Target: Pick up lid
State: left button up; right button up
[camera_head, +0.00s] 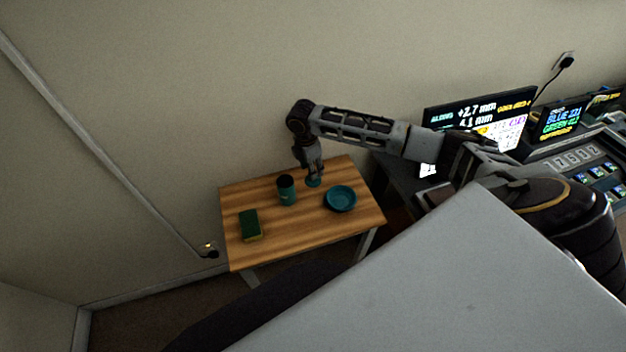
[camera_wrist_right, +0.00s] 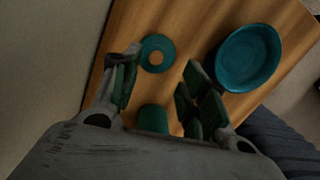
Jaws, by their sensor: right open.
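The lid (camera_wrist_right: 160,42) is a flat teal ring with a round opening off its middle, lying on the wooden table. In the head view only part of the lid (camera_head: 314,183) shows beneath my right gripper (camera_head: 312,173), which points down from above. In the wrist view my right gripper (camera_wrist_right: 160,82) is open, its green-padded fingers spread with nothing between them. The lid lies just beyond the fingertips, apart from them. A dark green cup (camera_head: 287,192) stands upright left of the lid; its body (camera_wrist_right: 152,119) shows partly between the fingers. My left gripper is not in view.
A teal bowl (camera_head: 341,199) sits right of the lid and also shows in the wrist view (camera_wrist_right: 248,58). A green and yellow sponge (camera_head: 250,226) lies at the table's front left. Bare wood (camera_head: 300,232) spans the table's front. Lit screens (camera_head: 480,118) stand at right.

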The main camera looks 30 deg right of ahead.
jog(key=shift+f, duration=0.1)
jog(key=shift+w+d+f, duration=0.15)
jog(key=shift+d+f, duration=0.05)
jog(key=shift+f, duration=1.05)
jog(key=shift+w+d+f, duration=0.1)
jog(key=shift+d+f, duration=0.1)
jog(key=shift+f, duration=1.05)
jog(key=c, duration=0.9)
